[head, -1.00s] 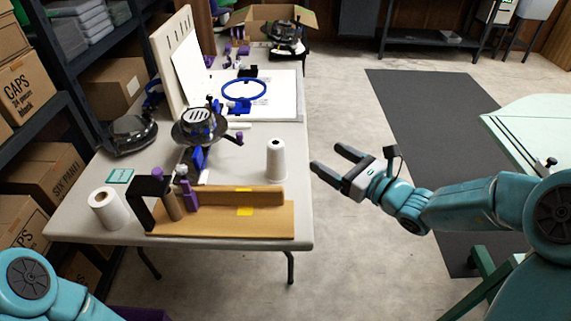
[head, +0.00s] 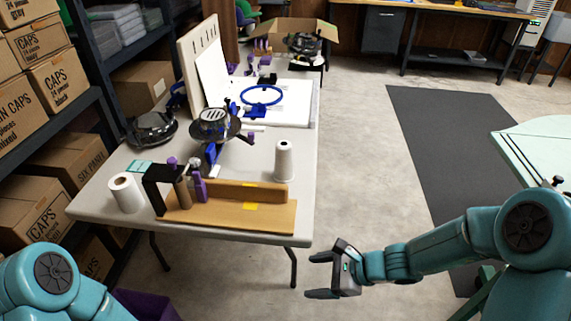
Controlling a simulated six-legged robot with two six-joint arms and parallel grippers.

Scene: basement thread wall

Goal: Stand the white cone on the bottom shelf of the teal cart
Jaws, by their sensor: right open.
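The white cone (head: 284,162) stands upright near the right edge of the table, behind the wooden fixture. My right gripper (head: 313,276) is open and empty, in front of the table's right front corner. It is apart from the cone and appears lower. A pale mint top (head: 545,145) with a dark green leg shows at the right edge, partly behind my right arm. I cannot tell if it is the teal cart, and no bottom shelf shows. My left gripper is out of view.
The table (head: 304,150) holds a tan wooden fixture (head: 240,215), a wide white roll (head: 126,193), a blue hoop (head: 262,95) and cap fixtures. Shelves of boxes stand at the left. A purple bin (head: 145,305) sits at the bottom left.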

